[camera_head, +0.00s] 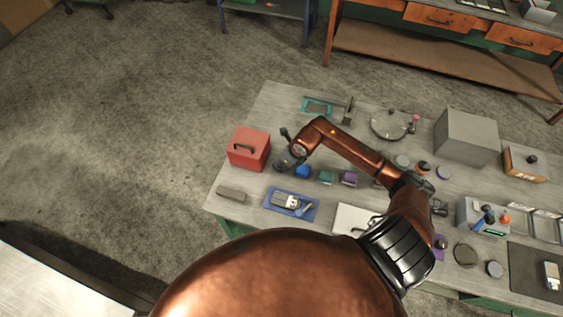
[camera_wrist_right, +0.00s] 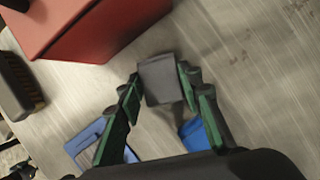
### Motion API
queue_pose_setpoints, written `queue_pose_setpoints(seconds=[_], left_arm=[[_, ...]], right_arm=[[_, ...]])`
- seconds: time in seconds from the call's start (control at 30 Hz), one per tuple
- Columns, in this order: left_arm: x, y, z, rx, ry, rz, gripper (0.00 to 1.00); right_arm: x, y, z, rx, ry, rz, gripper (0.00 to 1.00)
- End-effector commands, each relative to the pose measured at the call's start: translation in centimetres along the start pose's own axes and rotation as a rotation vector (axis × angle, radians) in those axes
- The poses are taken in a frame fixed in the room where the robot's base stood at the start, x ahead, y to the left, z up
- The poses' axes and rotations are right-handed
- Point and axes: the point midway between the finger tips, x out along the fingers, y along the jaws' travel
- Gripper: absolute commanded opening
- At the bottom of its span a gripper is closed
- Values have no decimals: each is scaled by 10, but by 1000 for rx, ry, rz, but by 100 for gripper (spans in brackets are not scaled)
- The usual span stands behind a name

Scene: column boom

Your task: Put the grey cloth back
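The grey cloth (camera_wrist_right: 160,80) shows in the right wrist view as a small, folded, block-like dark grey piece. It sits between the green-padded fingertips of my right gripper (camera_wrist_right: 159,77), which touch its two sides. In the head view my right gripper (camera_head: 284,163) is over the left part of the table, just right of the red box, and the cloth cannot be made out there. Whether the cloth touches the table is hard to tell. My left gripper is not in view.
The red box (camera_head: 249,149) stands close to my right gripper. A blue tray (camera_head: 272,205), a blue block (camera_head: 303,171) and a brush-like bar (camera_head: 231,193) lie nearby. A large grey box (camera_head: 466,137) stands at the table's right. My right arm spans the table's middle.

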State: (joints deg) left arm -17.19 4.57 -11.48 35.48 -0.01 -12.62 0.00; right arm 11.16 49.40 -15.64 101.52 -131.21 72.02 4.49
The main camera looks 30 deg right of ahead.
Motion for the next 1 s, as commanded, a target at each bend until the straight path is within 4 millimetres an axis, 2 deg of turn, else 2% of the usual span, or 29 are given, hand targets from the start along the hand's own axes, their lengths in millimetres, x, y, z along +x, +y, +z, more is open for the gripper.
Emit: queue_pose_setpoints(seconds=[0.23,0.57,0.77,1.0], left_arm=[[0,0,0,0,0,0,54],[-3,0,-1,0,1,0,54],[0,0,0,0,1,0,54],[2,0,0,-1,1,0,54]], right_arm=[[0,0,0,0,1,0,50],[-4,0,1,0,0,0,50],[-33,-1,1,-3,-1,-3,50],[-83,-2,0,-2,0,-4,50]])
